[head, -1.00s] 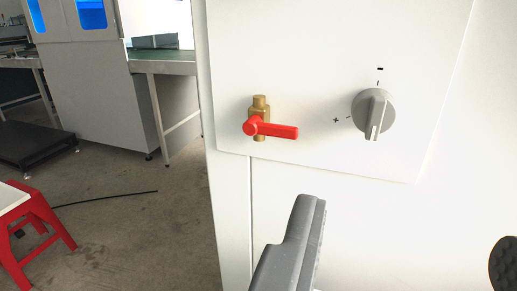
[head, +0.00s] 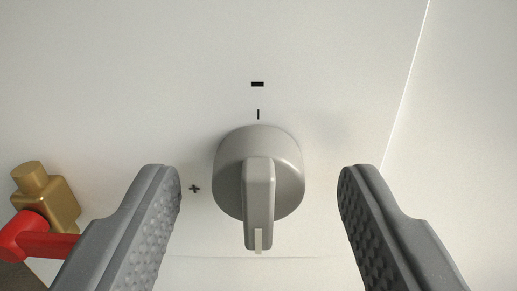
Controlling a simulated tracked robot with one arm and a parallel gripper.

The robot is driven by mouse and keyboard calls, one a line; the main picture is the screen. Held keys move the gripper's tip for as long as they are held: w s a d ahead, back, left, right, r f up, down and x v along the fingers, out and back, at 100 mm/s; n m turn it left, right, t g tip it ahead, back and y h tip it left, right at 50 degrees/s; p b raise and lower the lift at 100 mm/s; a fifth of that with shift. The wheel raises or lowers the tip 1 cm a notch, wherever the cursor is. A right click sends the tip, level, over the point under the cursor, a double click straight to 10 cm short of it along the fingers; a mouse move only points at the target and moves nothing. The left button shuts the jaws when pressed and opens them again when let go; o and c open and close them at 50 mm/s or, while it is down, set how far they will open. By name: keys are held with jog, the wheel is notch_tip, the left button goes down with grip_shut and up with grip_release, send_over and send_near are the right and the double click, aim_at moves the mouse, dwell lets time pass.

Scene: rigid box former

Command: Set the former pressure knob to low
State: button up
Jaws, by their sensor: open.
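The grey pressure knob (head: 258,185) is on the white panel in the middle of the head view. Its raised grip bar points down, with a pale pointer line (head: 258,240) at the lower end. A black minus mark (head: 257,84) and a short tick (head: 258,114) are above the knob. A black plus mark (head: 194,188) is to its left. My gripper (head: 260,185) is open, with one dark grey finger on each side of the knob. Gaps show between both fingers and the knob. The tick beside the plus is not visible.
A brass valve (head: 47,195) with a red lever (head: 45,242) is at the left, close to my left finger in the picture. The lever is partly hidden behind that finger. A panel edge (head: 407,75) runs down on the right.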

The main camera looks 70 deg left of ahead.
jog(key=shift+w+a, duration=0.1)
jog(key=shift+a, duration=0.25)
jog(key=c, duration=0.9)
jog(key=shift+d, duration=0.15)
jog(key=shift+c, duration=0.2)
